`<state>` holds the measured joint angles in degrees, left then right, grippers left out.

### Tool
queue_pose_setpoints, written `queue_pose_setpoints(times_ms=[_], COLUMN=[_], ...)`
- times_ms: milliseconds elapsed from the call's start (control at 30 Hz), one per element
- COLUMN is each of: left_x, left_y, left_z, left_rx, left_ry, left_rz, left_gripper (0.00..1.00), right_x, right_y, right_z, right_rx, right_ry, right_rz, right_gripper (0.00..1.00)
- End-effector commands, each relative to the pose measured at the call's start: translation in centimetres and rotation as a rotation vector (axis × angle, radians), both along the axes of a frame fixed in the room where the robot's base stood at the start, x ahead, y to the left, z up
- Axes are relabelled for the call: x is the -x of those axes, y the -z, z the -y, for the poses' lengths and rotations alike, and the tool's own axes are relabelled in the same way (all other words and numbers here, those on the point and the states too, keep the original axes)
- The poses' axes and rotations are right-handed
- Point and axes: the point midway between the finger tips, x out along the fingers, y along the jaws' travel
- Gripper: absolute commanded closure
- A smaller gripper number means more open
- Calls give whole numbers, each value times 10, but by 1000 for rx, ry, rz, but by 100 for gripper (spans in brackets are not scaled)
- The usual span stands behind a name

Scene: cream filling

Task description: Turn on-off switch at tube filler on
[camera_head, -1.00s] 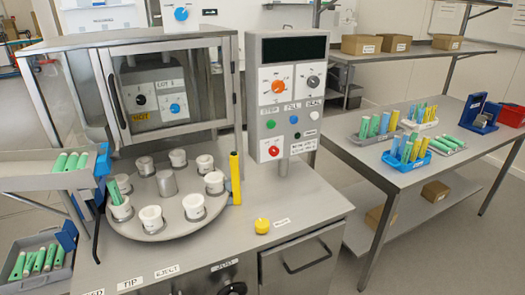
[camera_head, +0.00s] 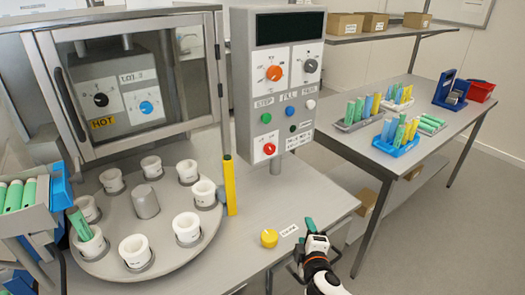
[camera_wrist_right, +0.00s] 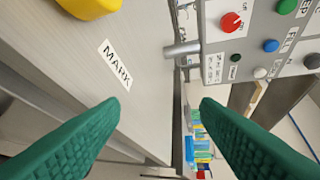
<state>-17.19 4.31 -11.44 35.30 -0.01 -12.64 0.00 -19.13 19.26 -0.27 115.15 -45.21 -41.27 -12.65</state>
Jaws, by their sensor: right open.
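The tube filler's control panel (camera_head: 277,85) stands upright behind the bench top. Its red rotary knob (camera_head: 269,148) on a white plate sits low on the panel's left side, below the green button. The red knob also shows at the top of the right wrist view (camera_wrist_right: 232,22); its labels are too small to read surely. My right gripper (camera_head: 308,232) is at the front right edge of the bench, below and right of the panel, touching nothing that I can see. Its green fingers (camera_wrist_right: 158,112) are wide apart and empty. My left gripper is not in view.
A yellow knob (camera_head: 269,238) and its label lie on the bench left of the right gripper. A yellow post (camera_head: 230,186) stands beside the turntable (camera_head: 110,248) with white cups. The side table (camera_head: 370,150) holds racks of tubes.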

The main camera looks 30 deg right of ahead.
Motion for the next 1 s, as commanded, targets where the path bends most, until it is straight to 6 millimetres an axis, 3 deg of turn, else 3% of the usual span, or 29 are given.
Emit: queue_pose_setpoints(times_ms=[100,267,533,600,733,1000], left_x=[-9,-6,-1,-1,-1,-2], left_y=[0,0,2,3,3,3], left_z=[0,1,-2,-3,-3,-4], left_rx=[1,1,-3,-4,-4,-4], left_ry=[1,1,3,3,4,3], left_rz=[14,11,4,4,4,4], left_gripper=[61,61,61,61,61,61], right_x=[-18,-43,-91,-103,-115,-133], right_y=[-25,-62,-118,-123,-123,-120], right_z=[10,18,24,30,45,54], right_rx=[174,458,1191,1406,1676,1790], right_ry=[-67,-172,-426,-499,-594,-638], right_rz=[47,93,55,-11,-139,-214], right_gripper=[43,43,43,43,43,43])
